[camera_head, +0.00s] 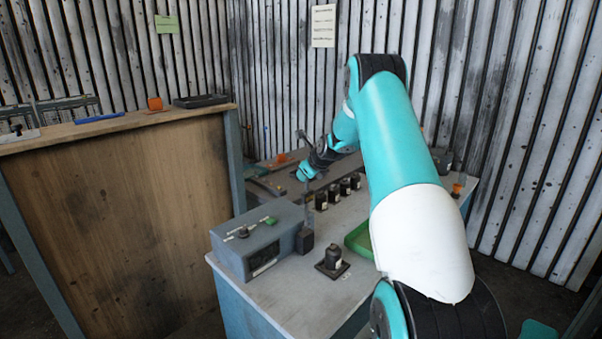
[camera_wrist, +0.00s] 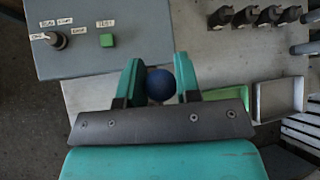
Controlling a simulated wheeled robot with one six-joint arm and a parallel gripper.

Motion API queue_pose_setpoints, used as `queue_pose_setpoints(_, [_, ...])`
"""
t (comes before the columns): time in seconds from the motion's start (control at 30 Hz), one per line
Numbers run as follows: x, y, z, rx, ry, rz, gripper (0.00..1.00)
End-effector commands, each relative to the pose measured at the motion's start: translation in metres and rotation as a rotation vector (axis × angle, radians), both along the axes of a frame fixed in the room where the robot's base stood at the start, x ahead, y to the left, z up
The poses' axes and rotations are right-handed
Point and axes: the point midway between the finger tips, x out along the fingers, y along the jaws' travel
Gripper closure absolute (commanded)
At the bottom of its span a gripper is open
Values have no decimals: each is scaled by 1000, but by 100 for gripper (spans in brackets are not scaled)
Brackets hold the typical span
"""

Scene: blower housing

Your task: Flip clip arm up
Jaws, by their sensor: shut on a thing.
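The clip arm shows in the head view as a thin dark rod (camera_head: 307,205), standing roughly upright from a dark block (camera_head: 305,240) beside the grey control box. Its blue ball knob (camera_wrist: 160,85) shows in the wrist view between the two teal fingers. My gripper (camera_wrist: 160,80) is shut on the blue knob. In the head view my gripper (camera_head: 306,172) is at the top of the rod, above the bench. The rod below the knob is hidden in the wrist view.
The grey control box (camera_head: 262,240) with a green button (camera_wrist: 107,40) stands left of the rod. A black fixture (camera_head: 332,262), a green tray (camera_head: 358,240) and several dark parts (camera_head: 338,190) are on the bench. A wooden partition (camera_head: 130,190) stands at left.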

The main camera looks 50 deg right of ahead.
Motion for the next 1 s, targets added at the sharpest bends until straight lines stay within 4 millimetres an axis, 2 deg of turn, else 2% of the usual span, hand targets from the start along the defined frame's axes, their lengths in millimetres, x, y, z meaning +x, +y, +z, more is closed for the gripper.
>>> queue_pose_setpoints(0.47, [-3, -6, -2, 6, 23, -7, 100])
queue_pose_setpoints(0.5, [-3, -5, -3, 6, 23, -7, 65])
queue_pose_setpoints(0.6, [-3, -5, -2, 5, 22, -6, 44])
queue_pose_setpoints(1.0, [-8, -2, 4, 3, 19, -5, 44])
